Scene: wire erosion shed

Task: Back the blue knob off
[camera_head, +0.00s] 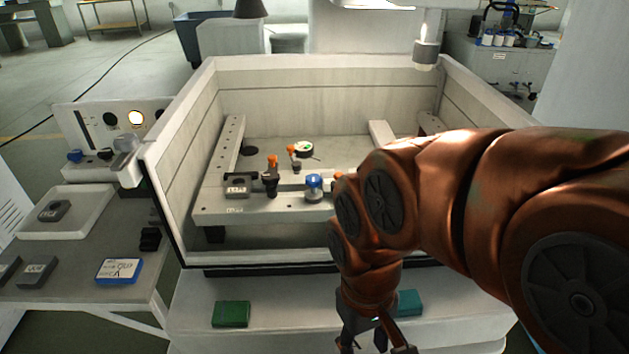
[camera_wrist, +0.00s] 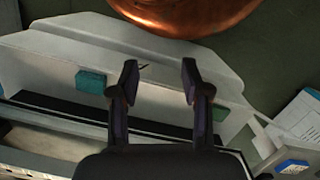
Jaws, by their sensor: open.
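A clear-sided knob with a blue top (camera_head: 314,186) stands on the pale fixture rail (camera_head: 262,208) inside the open machine tank. A second, smaller blue knob (camera_head: 75,156) is on the control panel at the left; I cannot tell from the pictures which one is meant. My gripper (camera_head: 375,345) hangs low in front of the tank, at the bottom edge of the head view, well away from both knobs. In the wrist view my gripper (camera_wrist: 158,80) has its two fingers apart with nothing between them. Neither blue knob shows clearly in the wrist view.
The tank's front wall (camera_head: 270,265) stands between my gripper and the rail. Orange-topped clamps (camera_head: 271,175) stand beside the blue-topped knob. A green block (camera_head: 231,314) and a teal block (camera_head: 408,303) lie on the front ledge. A side table (camera_head: 75,300) holds a tray and blocks.

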